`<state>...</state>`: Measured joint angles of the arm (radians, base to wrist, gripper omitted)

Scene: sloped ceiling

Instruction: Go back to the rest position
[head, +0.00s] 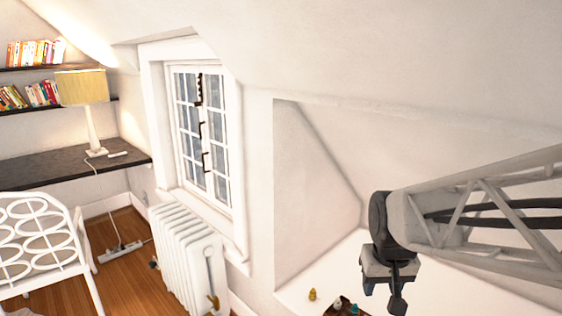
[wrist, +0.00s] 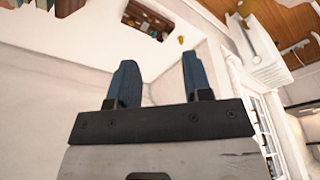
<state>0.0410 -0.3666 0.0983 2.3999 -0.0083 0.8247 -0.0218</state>
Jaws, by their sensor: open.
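My gripper (head: 398,290) is at the lower right of the head view, at the end of my arm, which reaches in from the right. It hangs in the air in front of the white sloped wall and above a white ledge (head: 296,294). In the wrist view my gripper (wrist: 158,85) shows two dark blue fingers spread apart with nothing between them. A dark tray (wrist: 150,18) with small items in it lies beyond the fingertips, apart from them. The tray also shows at the bottom edge of the head view (head: 336,309), partly cut off.
A small yellow object (head: 312,294) stands on the ledge beside the tray. A white radiator (head: 186,255) stands under the window (head: 200,135). At left are a white chair (head: 40,240), a dark desk (head: 60,170) and a lamp (head: 82,88). The air around my gripper looks clear.

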